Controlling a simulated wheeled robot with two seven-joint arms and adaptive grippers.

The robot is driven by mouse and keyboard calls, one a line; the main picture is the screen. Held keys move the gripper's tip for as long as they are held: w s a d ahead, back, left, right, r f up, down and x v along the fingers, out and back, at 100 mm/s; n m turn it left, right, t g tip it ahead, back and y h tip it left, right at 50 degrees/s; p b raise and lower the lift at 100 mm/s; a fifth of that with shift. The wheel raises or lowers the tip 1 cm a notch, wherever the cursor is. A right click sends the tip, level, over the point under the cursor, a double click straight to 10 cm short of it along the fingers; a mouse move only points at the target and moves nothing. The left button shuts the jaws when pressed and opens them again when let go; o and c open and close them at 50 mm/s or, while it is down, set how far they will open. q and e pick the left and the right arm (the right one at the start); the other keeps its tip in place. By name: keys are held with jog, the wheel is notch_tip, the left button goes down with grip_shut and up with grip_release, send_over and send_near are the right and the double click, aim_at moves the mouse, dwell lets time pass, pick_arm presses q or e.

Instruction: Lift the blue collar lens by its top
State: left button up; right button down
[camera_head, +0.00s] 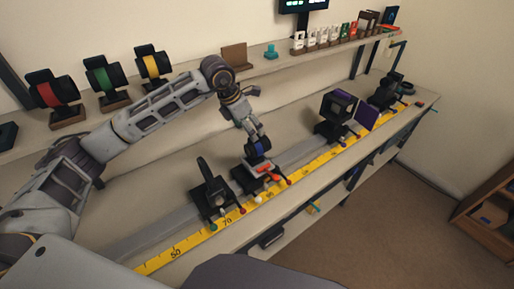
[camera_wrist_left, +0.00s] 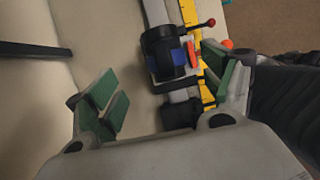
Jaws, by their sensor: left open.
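The blue collar lens (camera_head: 258,149) is a dark round lens with a blue band. It stands upright in a holder on the rail in the middle of the bench. My left gripper (camera_head: 252,131) is just above it in the head view, pointing down. In the left wrist view the lens (camera_wrist_left: 160,45) and its blue band show ahead, between the spread green-padded fingers of the gripper (camera_wrist_left: 166,82). The gripper is open and empty; I cannot tell whether a finger touches the lens. My right gripper is not in view.
A yellow ruler (camera_head: 230,215) runs along the rail. A dark holder (camera_head: 212,196) stands left of the lens, and a black box-shaped mount (camera_head: 336,108) stands to the right. Red, green and yellow collar lenses (camera_head: 105,76) sit on the back shelf.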

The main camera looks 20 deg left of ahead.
aim_at(260, 142)
pick_arm(q)
jog(key=x, duration=0.4)
jog(key=shift+w+f, duration=0.1)
jog(key=shift+f, duration=0.1)
jog(key=shift+w+d+f+p, duration=0.2)
jog(key=shift+f+p, duration=0.1)
jog(key=shift+f, duration=0.1)
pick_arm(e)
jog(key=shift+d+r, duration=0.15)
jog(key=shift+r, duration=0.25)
pick_arm(q)
jog(key=shift+f, duration=0.1)
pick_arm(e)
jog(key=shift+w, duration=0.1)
pick_arm(q)
jog(key=shift+w+d+f+p, duration=0.15)
jog(key=shift+d+f+p, duration=0.2)
jog(key=shift+f, duration=0.15)
jog(key=x, duration=0.2)
jog(key=shift+w+d+f+p, duration=0.2)
jog(key=shift+d+p, duration=0.1)
jog(key=shift+p, duration=0.1)
jog(key=shift+w+d+f, duration=0.1)
jog(key=shift+w+f, duration=0.05)
jog(key=shift+f, duration=0.45)
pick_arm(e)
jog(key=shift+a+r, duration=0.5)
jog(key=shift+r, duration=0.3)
